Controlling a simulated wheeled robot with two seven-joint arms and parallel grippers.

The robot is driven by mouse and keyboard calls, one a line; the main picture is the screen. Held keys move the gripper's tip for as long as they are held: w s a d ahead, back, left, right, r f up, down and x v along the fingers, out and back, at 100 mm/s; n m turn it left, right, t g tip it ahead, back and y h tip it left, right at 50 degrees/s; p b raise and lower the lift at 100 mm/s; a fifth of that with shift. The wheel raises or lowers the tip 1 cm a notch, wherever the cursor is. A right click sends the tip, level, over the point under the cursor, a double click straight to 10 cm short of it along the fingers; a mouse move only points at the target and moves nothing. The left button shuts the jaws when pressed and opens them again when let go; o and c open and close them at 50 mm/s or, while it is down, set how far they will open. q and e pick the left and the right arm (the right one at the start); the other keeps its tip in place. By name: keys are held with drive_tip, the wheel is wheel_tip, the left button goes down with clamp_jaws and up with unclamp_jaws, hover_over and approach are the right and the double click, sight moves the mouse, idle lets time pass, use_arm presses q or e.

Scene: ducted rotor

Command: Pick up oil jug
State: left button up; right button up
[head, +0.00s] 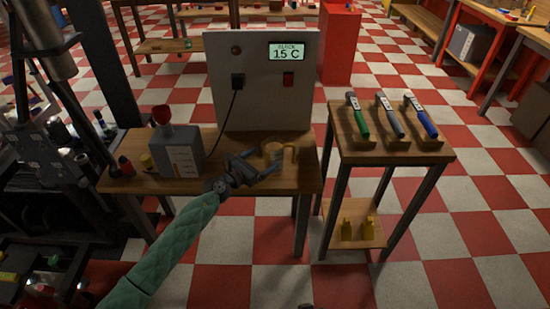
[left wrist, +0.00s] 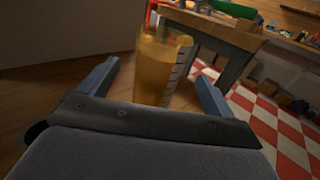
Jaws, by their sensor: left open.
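The oil jug (head: 274,147) is a see-through amber jug with a handle, standing on the wooden table near its right end. In the left wrist view the jug (left wrist: 160,62) is upright, with measuring marks on its right side. My left gripper (head: 266,160) is open, reaching in from the front left, low over the table. In the left wrist view its two fingers lie either side of the jug, with gaps, and its palm edge hides the jug's bottom. My right gripper is not in view.
A grey panel with a "15 C" display (head: 262,85) stands behind the jug. A grey box with a red funnel (head: 178,148) and small containers (head: 126,167) are on the table's left. A side table (head: 437,153) with several handled tools stands to the right.

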sight(273, 151)
use_arm(q)
drive_tip(key=x, duration=0.5)
drive_tip(key=shift+w+d+r+p, duration=0.25)
drive_tip(key=shift+d+p, duration=0.05)
drive_tip(key=shift+p, duration=0.05)
drive_tip(key=shift+w+d, duration=0.2)
drive_tip(key=shift+w, duration=0.05)
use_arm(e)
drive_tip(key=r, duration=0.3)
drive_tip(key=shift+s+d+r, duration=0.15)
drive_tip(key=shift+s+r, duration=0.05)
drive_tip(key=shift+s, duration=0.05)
use_arm(q)
drive_tip(key=c, duration=1.4)
